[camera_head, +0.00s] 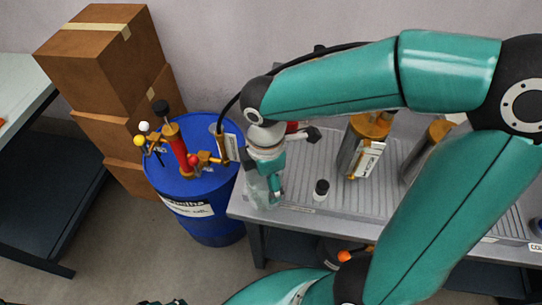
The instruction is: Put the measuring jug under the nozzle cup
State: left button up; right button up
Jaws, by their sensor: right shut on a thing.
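My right gripper (270,188) is over the left end of the grey ribbed table. It is shut on a clear, pale vessel that looks like the measuring jug (256,190), near the table's left front corner. The gripper hides part of the jug, and I cannot tell whether its base touches the table. A grey cup with a white label, likely the nozzle cup (229,146), is just left of and behind the gripper, beside the blue drum. What looks like a tip of my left gripper (164,302) shows at the bottom edge; its jaws cannot be made out.
The blue drum (208,222) carries a red hand pump (180,153) with coloured knobs. A black-capped bottle (320,190) and metal cylinders with orange tops (370,127) stand on the table (322,208). Cardboard boxes (100,65) are stacked behind. My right arm hides much of the table.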

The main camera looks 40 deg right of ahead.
jog(key=shift+w+d, duration=0.75)
jog(key=shift+d, duration=0.25)
jog(key=w+d+p, duration=0.1)
jog(key=w+d, duration=0.1)
jog(key=d, duration=0.1)
jog(key=shift+w, duration=0.15)
jog(key=shift+f, duration=0.55)
jog(key=shift+a+f, duration=0.1)
jog(key=shift+f, duration=0.1)
jog(key=shift+f+b, duration=0.2)
jog(key=shift+b, duration=0.1)
jog(key=o, duration=1)
jog(key=shift+o, duration=0.2)
jog(key=shift+r, duration=0.1)
